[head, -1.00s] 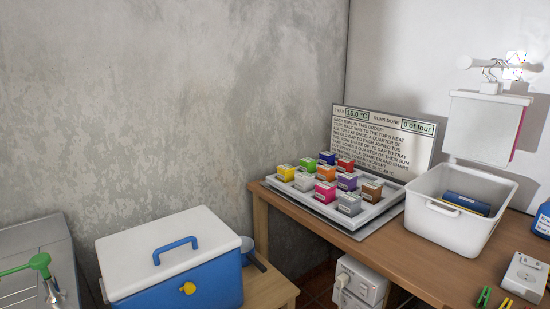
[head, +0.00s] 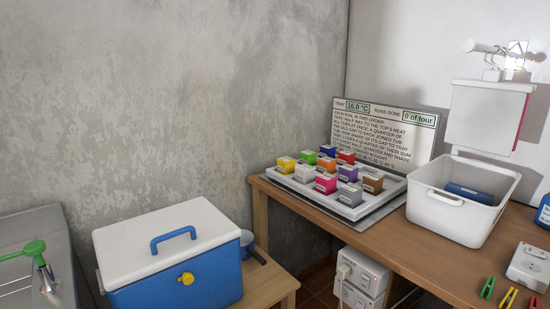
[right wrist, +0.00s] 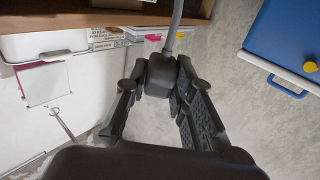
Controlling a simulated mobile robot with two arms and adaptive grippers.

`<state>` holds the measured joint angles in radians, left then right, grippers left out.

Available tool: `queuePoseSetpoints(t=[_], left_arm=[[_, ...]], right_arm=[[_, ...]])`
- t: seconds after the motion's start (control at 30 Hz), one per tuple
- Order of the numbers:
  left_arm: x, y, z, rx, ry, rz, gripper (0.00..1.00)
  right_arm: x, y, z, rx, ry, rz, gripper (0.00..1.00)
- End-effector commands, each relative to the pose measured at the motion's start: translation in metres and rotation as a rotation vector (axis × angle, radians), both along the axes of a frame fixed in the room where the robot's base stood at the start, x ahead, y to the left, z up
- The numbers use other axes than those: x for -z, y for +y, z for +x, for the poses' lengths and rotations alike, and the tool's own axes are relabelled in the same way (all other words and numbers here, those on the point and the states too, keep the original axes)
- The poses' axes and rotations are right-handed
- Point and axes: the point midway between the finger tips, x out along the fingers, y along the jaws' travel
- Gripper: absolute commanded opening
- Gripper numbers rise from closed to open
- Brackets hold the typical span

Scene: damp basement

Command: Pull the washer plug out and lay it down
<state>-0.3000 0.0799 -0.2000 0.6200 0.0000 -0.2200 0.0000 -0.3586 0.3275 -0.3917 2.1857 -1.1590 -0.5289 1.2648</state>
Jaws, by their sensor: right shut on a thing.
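In the right wrist view my right gripper (right wrist: 160,75) is shut on a dark plug-like block (right wrist: 160,88), with a grey cord (right wrist: 177,20) running from it to the top edge. Most of the block is hidden between the fingers, and I cannot read any label on it. In the head view a white socket box (head: 360,287) stands below the table, with a white plug (head: 343,272) at its upper left. Neither gripper shows in the head view. No washer can be made out.
A wooden table (head: 400,258) bears a tray (head: 385,200) of coloured blocks, a white bin (head: 440,218) and a socket block (head: 530,264). A blue cooler (head: 180,285) with a white lid stands at the lower left, beside a grey counter (head: 30,230).

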Motion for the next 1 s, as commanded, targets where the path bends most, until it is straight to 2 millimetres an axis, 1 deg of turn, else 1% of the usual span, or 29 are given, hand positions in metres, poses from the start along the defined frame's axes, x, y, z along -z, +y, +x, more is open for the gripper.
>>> queuePoseSetpoints(t=[0.03,0.43,1.0], left_arm=[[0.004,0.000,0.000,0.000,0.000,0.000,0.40],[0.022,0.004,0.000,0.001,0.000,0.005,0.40],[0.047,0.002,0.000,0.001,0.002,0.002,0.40]], right_arm=[[0.005,0.000,0.004,0.001,-0.001,0.001,0.00],[0.025,0.004,0.028,0.001,-0.001,0.000,0.00],[0.053,0.010,0.064,0.000,-0.001,0.001,0.00]])
